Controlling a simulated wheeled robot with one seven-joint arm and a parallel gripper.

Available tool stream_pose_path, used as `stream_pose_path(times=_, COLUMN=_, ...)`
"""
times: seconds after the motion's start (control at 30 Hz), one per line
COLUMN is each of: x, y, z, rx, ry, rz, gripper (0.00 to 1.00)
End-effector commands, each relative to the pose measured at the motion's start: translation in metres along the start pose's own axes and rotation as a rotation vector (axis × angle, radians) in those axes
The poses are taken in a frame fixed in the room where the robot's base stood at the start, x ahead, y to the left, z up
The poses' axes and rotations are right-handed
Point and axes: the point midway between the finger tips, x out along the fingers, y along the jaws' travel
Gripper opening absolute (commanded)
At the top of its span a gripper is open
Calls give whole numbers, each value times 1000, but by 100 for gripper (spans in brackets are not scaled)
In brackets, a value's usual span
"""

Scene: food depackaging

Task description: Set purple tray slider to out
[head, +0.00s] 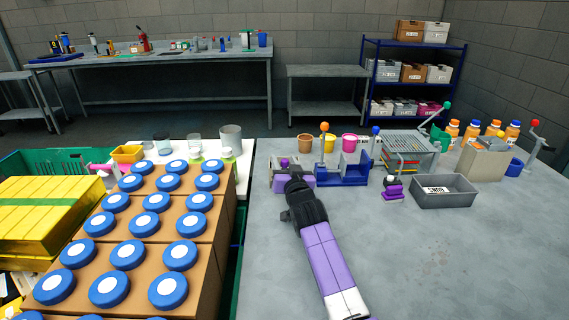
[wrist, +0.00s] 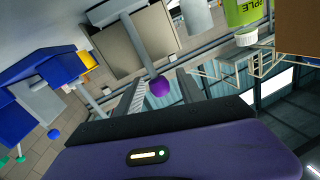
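The purple ball knob (wrist: 160,87) of the slider sits on a rod in the wrist view, between the two fingers of my gripper (wrist: 160,92). The fingers are open, with a small gap showing on each side of the knob. The rod joins a beige and grey block (wrist: 135,45) behind it. In the head view, the purple knob (head: 284,162) shows at the left of the row of stations, just past my gripper (head: 292,174). Part of a purple tray (head: 308,181) shows beside the gripper. My wrist hides most of this station.
A blue station (head: 343,175) with an orange knob stands close on the right. A small purple stacked object (head: 393,188) and a grey bin (head: 444,192) stand farther right. Brown boxes with blue lids (head: 150,220) fill the left. The front right of the table is clear.

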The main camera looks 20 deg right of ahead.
Motion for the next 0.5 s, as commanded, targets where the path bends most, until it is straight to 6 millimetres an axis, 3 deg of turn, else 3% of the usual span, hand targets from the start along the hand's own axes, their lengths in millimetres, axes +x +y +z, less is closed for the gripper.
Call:
stream_pose_path(times=0.27, x=-7, y=0, z=-1, rx=0, ry=-1, rz=0, gripper=46)
stream_pose_path(times=0.5, x=-39, y=-1, z=-3, rx=0, ry=-2, rz=0, gripper=46)
